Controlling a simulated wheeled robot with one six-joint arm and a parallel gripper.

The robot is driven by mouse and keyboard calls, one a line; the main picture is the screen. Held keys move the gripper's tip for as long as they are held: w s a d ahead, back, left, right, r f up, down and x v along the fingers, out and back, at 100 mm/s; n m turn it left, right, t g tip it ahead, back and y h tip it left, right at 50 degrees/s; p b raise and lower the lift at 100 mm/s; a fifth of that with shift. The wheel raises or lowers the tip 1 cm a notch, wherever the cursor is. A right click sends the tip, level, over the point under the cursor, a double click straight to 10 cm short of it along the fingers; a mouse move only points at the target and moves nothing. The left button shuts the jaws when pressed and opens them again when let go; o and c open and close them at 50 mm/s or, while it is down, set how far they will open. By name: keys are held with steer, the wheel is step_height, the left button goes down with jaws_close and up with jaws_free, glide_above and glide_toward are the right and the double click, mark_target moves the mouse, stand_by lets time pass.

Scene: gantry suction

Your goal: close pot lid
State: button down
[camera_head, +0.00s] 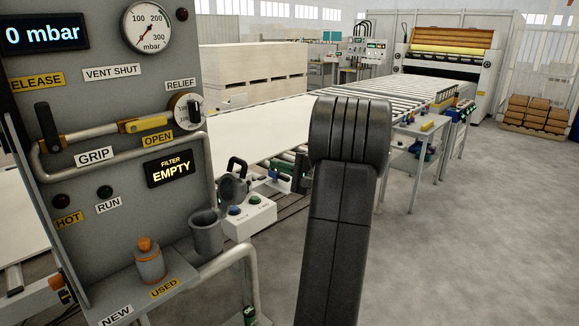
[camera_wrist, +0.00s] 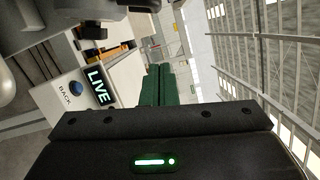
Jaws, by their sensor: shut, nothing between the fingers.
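The grey pot (camera_head: 206,236) stands on the ledge of the grey panel in the head view. A dark round lid (camera_head: 233,190) with a black handle on top stands tilted up behind the pot's mouth, so the pot looks open. My gripper (camera_wrist: 159,68) shows in the wrist view as two dark green fingers side by side, shut and empty. It is apart from the pot and lid, which I cannot make out in the wrist view. In the head view, my dark arm hides most or all of the gripper.
An orange-topped grey bottle (camera_head: 149,262) stands left of the pot. A white button box (camera_head: 248,216) sits right of it. The panel (camera_head: 110,205) carries a yellow lever (camera_head: 140,126) and a pipe rail. A roller conveyor (camera_head: 400,95) runs behind; the floor at right is clear.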

steer(key=s+a+r+p, duration=0.1)
steer(key=a+p, duration=0.1)
steer(key=a, duration=0.5)
steer(key=shift+a, duration=0.1)
